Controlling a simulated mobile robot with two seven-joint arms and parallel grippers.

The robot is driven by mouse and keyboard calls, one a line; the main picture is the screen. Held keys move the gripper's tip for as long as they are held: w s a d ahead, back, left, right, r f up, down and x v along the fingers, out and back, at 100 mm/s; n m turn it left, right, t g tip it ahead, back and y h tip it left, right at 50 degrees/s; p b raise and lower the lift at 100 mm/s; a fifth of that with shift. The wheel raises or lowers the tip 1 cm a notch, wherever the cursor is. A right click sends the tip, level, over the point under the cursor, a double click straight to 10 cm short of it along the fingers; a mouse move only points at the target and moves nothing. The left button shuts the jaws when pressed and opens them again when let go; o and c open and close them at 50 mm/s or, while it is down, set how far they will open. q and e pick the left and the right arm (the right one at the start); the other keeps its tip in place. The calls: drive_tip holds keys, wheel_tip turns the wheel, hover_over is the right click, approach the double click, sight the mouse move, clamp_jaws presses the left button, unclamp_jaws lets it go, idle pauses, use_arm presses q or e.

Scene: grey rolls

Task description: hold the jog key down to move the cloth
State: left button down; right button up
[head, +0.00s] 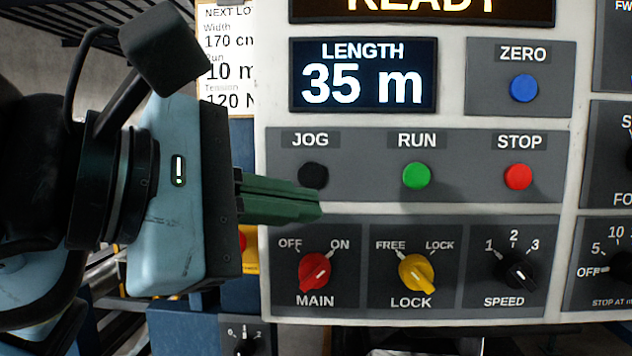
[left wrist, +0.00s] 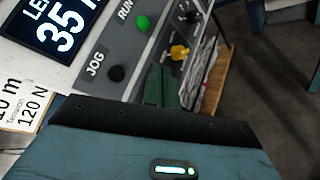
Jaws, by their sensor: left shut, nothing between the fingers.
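The black JOG key (head: 313,175) is on the control panel, left of the green RUN key (head: 416,175) and the red STOP key (head: 518,177). My left gripper (head: 318,207) is shut and empty. Its green fingertips are just below the JOG key in the head view. In the left wrist view the JOG key (left wrist: 117,73) is in plain sight, to the left of the green fingers (left wrist: 162,86). I cannot tell whether the fingertips touch the panel. The length display (head: 363,75) reads 35 m. The cloth is not clearly seen. My right gripper is not in view.
Below the keys are a red MAIN knob (head: 315,271), a yellow LOCK knob (head: 416,273) and a black SPEED knob (head: 517,271). A blue ZERO key (head: 524,88) is at the upper right. A paper job sheet (head: 229,60) hangs behind my left gripper.

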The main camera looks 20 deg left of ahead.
use_arm(q)
drive_tip(key=shift+a+r, duration=0.25)
drive_tip(key=shift+s, duration=0.1)
drive_tip(key=b, duration=0.1)
approach(321, 180)
drive_tip(key=w+d+f, duration=0.2)
drive_tip(key=d, duration=0.2)
drive_tip(key=shift+w+a+r, duration=0.1)
drive_tip(key=shift+w, duration=0.35)
drive_tip(key=shift+w+a+r, duration=0.1)
drive_tip(key=shift+w, duration=0.3)
drive_tip(key=shift+w, duration=0.1)
idle(1.4)
drive_tip(key=shift+w+a, duration=0.1)
drive_tip(key=shift+w, duration=0.2)
drive_tip(key=shift+w+a, duration=0.15)
drive_tip(key=shift+w, duration=0.25)
idle(3.7)
